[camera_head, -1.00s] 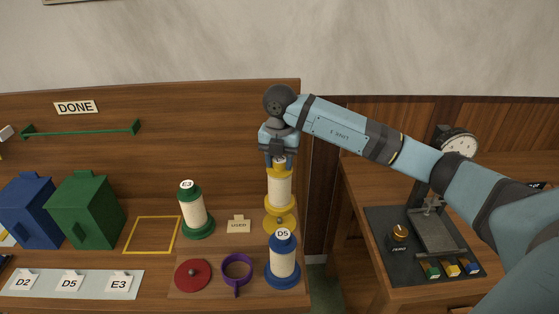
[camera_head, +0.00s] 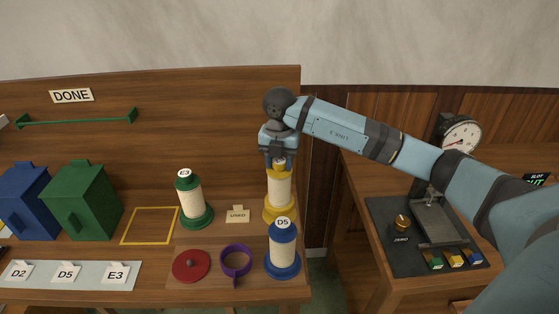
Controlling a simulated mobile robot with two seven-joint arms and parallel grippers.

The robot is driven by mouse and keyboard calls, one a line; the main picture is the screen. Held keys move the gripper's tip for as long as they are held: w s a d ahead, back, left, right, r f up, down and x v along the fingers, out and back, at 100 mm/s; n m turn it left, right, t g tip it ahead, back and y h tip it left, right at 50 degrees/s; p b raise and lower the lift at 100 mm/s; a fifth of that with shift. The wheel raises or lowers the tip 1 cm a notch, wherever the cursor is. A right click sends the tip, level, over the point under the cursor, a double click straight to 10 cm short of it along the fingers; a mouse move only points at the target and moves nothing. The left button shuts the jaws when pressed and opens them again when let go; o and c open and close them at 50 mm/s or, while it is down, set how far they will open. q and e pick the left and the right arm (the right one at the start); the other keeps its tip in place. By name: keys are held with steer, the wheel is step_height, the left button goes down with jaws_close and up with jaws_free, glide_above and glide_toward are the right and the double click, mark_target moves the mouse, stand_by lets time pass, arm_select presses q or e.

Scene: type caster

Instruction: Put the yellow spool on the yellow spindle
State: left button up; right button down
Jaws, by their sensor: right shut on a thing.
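The yellow spool (camera_head: 279,190), with cream thread between yellow ends, stands upright behind the blue spool at the right end of the wooden bench. My right gripper (camera_head: 279,161) points down from above and is shut on the spool's top. The spool's wide yellow foot is low, at or very near the bench. The yellow spindle's post is hidden by the spool, and I cannot tell its base apart from the spool's lower flange. My left gripper is not in view.
The blue D5 spool (camera_head: 283,252) stands close in front. The green E3 spool (camera_head: 192,200) and a USED card (camera_head: 237,215) are to the left. A yellow-outlined square (camera_head: 125,241) is empty.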

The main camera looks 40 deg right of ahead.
steer(key=shift+f+b, duration=1)
steer(key=shift+f, duration=0.55)
steer(key=c, duration=0.5)
jaws_free()
steer(key=shift+c, duration=0.2)
steer(key=shift+r, duration=0.1)
steer(key=shift+r+p, duration=1.9)
steer(key=shift+r, duration=1.05)
steer(key=shift+a+f, duration=0.1)
